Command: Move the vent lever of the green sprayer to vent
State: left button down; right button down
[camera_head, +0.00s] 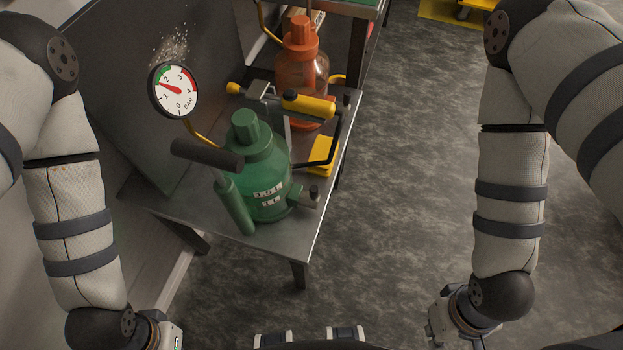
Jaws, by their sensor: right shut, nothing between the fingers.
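The green sprayer (264,178) stands upright on a grey metal bench, with a green pump tube (235,207) and a dark T-handle (206,154) at its front left. A short grey fitting with a dark knob (313,192) sticks out low on its right side; this may be the vent lever, but its setting is too small to read. A round gauge (176,91) reads between 1 and 2 bar. My right gripper (438,322) is at the bottom edge, shut and empty, well right of the bench and away from the sprayer.
An orange sprayer (301,75) stands behind the green one. A dark panel (120,80) rises at left. The floor at right is clear.

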aim_at(310, 200)
jog(key=k+l+u, duration=0.3)
jog(key=u, duration=0.2)
jog(key=k+l+u, duration=0.3)
jog(key=u, duration=0.2)
